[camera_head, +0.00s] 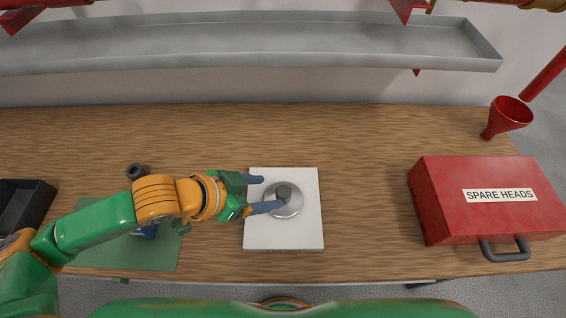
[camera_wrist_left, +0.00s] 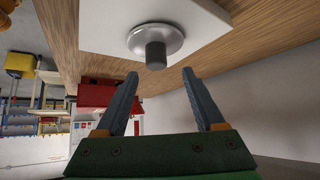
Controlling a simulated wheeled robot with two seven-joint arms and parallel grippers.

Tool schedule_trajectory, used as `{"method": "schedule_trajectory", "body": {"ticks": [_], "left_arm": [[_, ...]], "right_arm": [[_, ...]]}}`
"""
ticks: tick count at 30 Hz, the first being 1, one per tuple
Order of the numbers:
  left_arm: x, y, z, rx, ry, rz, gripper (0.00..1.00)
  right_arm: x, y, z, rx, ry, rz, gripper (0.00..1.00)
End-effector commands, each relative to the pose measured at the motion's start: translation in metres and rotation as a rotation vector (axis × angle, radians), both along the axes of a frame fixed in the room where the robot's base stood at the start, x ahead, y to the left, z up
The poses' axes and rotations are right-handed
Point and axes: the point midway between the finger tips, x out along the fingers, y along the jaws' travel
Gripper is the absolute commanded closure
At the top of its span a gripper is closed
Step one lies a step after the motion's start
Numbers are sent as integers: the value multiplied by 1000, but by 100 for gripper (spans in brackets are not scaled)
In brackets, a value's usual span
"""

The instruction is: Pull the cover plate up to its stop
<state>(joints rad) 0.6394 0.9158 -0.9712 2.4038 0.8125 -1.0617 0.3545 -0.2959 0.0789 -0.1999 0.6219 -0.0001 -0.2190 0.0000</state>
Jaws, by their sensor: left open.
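The cover plate (camera_head: 290,208) is a round silver disc with a dark cylindrical knob (camera_head: 283,191) in its middle. It sits on a white square panel (camera_head: 300,238) on the wooden table. In the left wrist view the plate (camera_wrist_left: 172,36) and its knob (camera_wrist_left: 156,55) show beyond the fingertips. My left gripper (camera_head: 264,194) is open, with its blue-grey fingers over the panel's left part, reaching to the plate. In the left wrist view the gap between the fingers (camera_wrist_left: 160,74) is empty and the knob lies just past it. My right gripper is not seen.
A red SPARE HEADS case (camera_head: 450,215) stands on the right, with a red funnel (camera_head: 508,115) behind it. A green mat (camera_head: 150,255) and a black tray (camera_head: 22,205) are on the left. A grey shelf (camera_head: 250,42) runs along the back. Bare table lies between panel and case.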

Motion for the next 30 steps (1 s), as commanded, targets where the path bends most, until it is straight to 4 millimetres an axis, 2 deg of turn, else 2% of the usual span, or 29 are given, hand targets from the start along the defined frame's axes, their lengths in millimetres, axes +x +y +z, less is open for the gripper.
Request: {"method": "schedule_trajectory", "body": {"ticks": [3,12,21,23,29,30], "left_arm": [[3,-5,-6,-3,3,-1,30],[26,-37,-46,0,2,-1,30],[29,-41,-51,0,-1,-1,30],[29,-41,-51,0,-1,-1,43],[29,-41,-51,0,0,-1,97],[29,-41,-51,0,0,-1,100]], "right_arm": [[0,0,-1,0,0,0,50],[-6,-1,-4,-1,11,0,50],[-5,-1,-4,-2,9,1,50],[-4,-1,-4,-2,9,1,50],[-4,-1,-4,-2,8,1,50],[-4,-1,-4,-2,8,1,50]]}}
